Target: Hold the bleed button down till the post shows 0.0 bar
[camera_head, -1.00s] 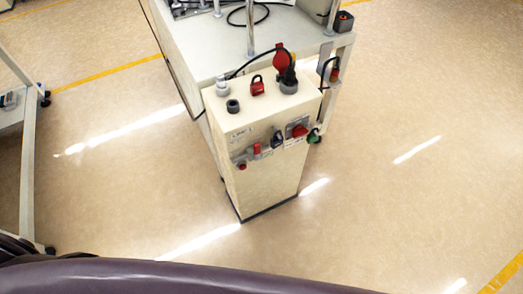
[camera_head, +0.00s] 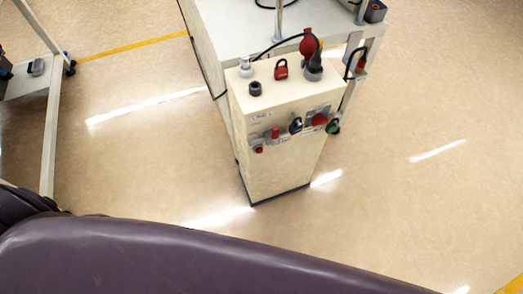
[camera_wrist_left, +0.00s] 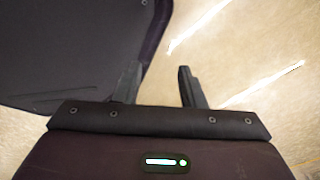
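The cream post (camera_head: 280,165) stands on the floor in the upper middle of the head view. Its front panel carries a small red button (camera_head: 258,149), a red part (camera_head: 275,133), a black selector (camera_head: 296,125), a red knob (camera_head: 320,119) and a green part (camera_head: 333,126). I cannot tell which one is the bleed button, and no pressure reading is legible. My left gripper (camera_wrist_left: 157,85) shows in the left wrist view, with its two dark fingers apart and nothing between them, over floor. Neither gripper shows in the head view.
On the post's top are a black knob (camera_head: 255,88), a red padlock (camera_head: 281,69) and a dark plug (camera_head: 314,67) with a cable. A pale bench (camera_head: 220,30) stands directly behind. A framed cart (camera_head: 50,130) is at the left. The floor right of the post is clear.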

